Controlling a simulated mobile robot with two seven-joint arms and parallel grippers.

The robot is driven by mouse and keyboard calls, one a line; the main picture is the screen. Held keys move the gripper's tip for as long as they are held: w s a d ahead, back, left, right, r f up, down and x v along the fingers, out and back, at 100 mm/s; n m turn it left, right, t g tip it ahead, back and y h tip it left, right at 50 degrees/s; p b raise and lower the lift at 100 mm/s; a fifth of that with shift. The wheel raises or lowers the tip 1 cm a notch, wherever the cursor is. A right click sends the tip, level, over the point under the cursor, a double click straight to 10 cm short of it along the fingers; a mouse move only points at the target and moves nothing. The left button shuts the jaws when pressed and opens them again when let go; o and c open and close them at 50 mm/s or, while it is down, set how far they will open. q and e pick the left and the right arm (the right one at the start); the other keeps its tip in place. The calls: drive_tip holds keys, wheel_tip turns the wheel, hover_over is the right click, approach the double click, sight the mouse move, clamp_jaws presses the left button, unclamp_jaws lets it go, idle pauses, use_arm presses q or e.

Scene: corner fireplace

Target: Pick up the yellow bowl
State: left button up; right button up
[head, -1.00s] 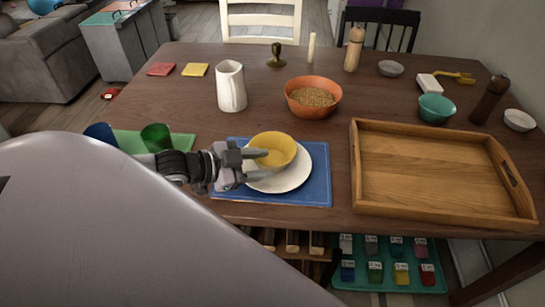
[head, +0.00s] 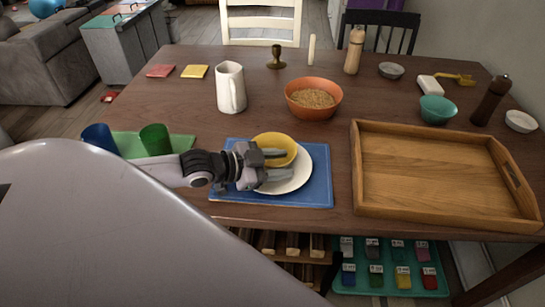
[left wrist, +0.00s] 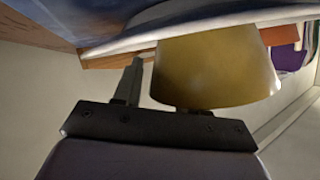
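The yellow bowl (head: 281,143) stands upright on a white plate (head: 300,177), which lies on a blue placemat (head: 322,192) near the table's front edge. My left gripper (head: 279,164) reaches in from the left at the bowl's near side. Its two fingers are apart, one overlapping the bowl and the other nearer over the plate. In the left wrist view the yellow bowl (left wrist: 215,70) fills the middle, one finger shows left of it, and the bowl hides most of the other. I cannot tell whether the fingers touch it. My right gripper is not in view.
A wooden tray (head: 365,203) lies to the right, and an orange bowl (head: 313,111) of grain-like food stands behind. A white pitcher (head: 230,87) stands back left. Blue (head: 98,136) and green cups (head: 155,139) stand on a green mat (head: 182,143) at left.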

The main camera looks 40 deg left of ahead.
use_arm(q)
clamp_jaws()
drive_tip(key=shift+r, duration=0.1)
